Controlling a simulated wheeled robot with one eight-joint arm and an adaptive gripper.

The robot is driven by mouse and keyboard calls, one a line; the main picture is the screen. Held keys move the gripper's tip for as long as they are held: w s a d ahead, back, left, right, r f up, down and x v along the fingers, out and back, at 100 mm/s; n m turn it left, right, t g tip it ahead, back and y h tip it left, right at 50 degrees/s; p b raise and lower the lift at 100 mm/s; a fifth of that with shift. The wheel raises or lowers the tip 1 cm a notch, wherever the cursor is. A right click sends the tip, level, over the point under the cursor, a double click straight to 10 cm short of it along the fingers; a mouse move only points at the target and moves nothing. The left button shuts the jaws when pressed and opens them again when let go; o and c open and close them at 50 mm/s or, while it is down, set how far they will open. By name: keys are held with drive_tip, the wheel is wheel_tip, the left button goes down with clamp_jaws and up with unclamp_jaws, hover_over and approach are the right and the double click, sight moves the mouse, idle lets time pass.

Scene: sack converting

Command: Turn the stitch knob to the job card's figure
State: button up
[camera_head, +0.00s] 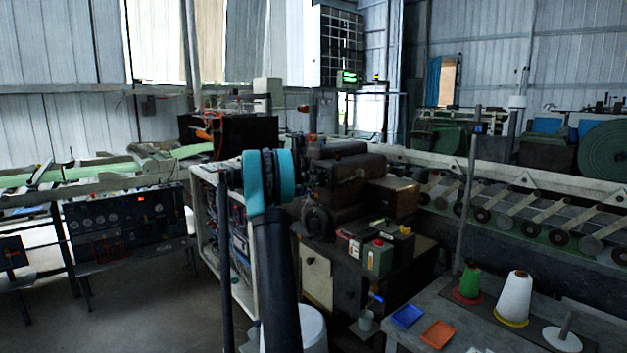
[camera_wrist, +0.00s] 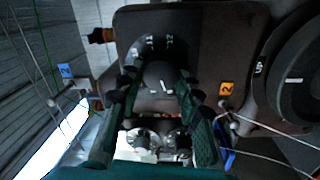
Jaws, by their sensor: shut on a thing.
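In the wrist view a dark rounded knob (camera_wrist: 160,74) sits on a dark machine plate (camera_wrist: 212,45). White figures on the plate (camera_wrist: 159,42) stand just beyond the knob; they are too small to read surely. My gripper (camera_wrist: 158,80) has its two dark ribbed fingers on either side of the knob, shut on it. Pale marks show low on the knob, but I cannot tell which is its pointer. In the head view the gripper and the knob are hidden behind my arm and the machinery. I cannot make out the job card.
A large dark wheel (camera_wrist: 296,80) is at the right. In the head view a thread table holds a white cone (camera_head: 514,298) and trays (camera_head: 438,334).

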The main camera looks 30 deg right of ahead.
idle(0.3)
drive_tip(key=o, duration=1.2)
drive_tip(key=shift+c, duration=0.2)
drive_tip(key=shift+a, duration=0.15)
drive_tip(key=a, duration=1.1)
drive_tip(key=shift+s+a+f, duration=0.35)
drive_tip(key=shift+a, duration=0.05)
drive_tip(key=s+a+f+t+y, duration=0.1)
drive_tip(key=s+a+f+y, duration=0.5)
drive_tip(key=s+a+f, duration=0.4)
drive_tip(key=s+a+f+n+t+y, duration=0.1)
drive_tip(key=s+a+f+y, duration=0.5)
drive_tip(key=s+a+f, duration=0.4)
drive_tip(key=s+a+f+n+t+y, duration=0.1)
drive_tip(key=s+a+f+y, duration=0.5)
drive_tip(key=s+a, duration=1.2)
wheel_tip(320, 180, down, 4)
drive_tip(key=shift+s+a+y, duration=0.25)
drive_tip(key=shift+s+y, duration=0.05)
drive_tip(key=shift+s, duration=0.75)
